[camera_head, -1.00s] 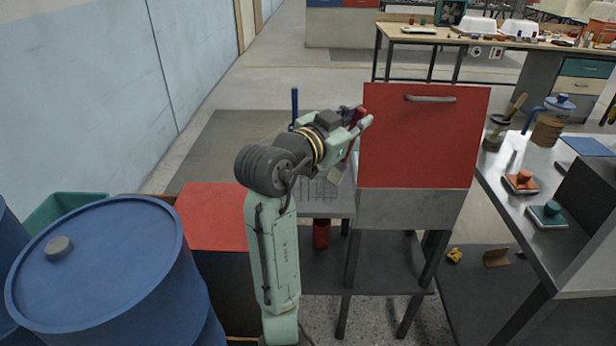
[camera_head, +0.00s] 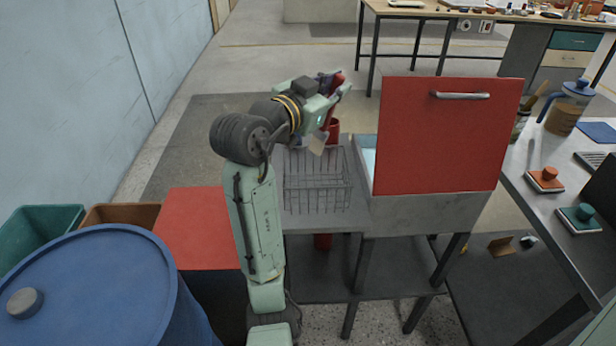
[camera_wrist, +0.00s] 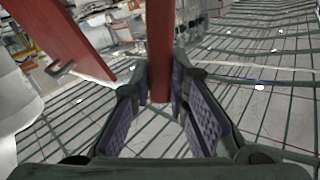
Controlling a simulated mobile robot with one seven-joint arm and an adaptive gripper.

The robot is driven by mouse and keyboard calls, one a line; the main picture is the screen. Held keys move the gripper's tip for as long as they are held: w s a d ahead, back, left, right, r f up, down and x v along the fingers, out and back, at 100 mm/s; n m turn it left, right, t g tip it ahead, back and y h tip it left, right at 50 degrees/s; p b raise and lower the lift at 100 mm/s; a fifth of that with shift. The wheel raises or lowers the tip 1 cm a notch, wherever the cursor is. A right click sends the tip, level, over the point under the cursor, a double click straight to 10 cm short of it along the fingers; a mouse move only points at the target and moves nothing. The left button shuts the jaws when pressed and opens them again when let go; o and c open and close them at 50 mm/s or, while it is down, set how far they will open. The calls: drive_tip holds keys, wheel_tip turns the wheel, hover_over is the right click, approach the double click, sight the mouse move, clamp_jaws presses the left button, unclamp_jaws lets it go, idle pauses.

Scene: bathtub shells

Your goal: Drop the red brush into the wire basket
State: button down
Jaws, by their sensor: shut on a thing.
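My gripper (camera_head: 332,98) is shut on the red brush (camera_head: 318,143). The brush is tilted, with its pale end hanging down and its red handle up in the jaws. In the wrist view the red handle (camera_wrist: 160,45) stands between the purple finger pads of my gripper (camera_wrist: 160,95). The wire basket (camera_head: 318,186) stands on the grey bench top, open upward. In the head view the brush shows over the basket's far part, apparently above the rim; the exact height is hard to tell. Basket wires (camera_wrist: 270,100) fill much of the wrist view.
A red upright panel with a handle (camera_head: 445,135) stands right of the basket. A red box (camera_head: 203,225) and a blue drum (camera_head: 100,290) stand to the left. A side table (camera_head: 545,205) is at the right.

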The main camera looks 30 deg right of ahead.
drive_tip(key=shift+s+f+b, duration=0.15)
drive_tip(key=shift+f+b, duration=0.35)
drive_tip(key=shift+f, duration=0.3)
wheel_tip(320, 180, down, 4)
drive_tip(key=b, duration=0.3)
drive_tip(key=shift+f, duration=0.1)
drive_tip(key=c, duration=1.5)
unclamp_jaws()
drive_tip(key=shift+o, duration=0.2)
drive_tip(key=v, duration=1.2)
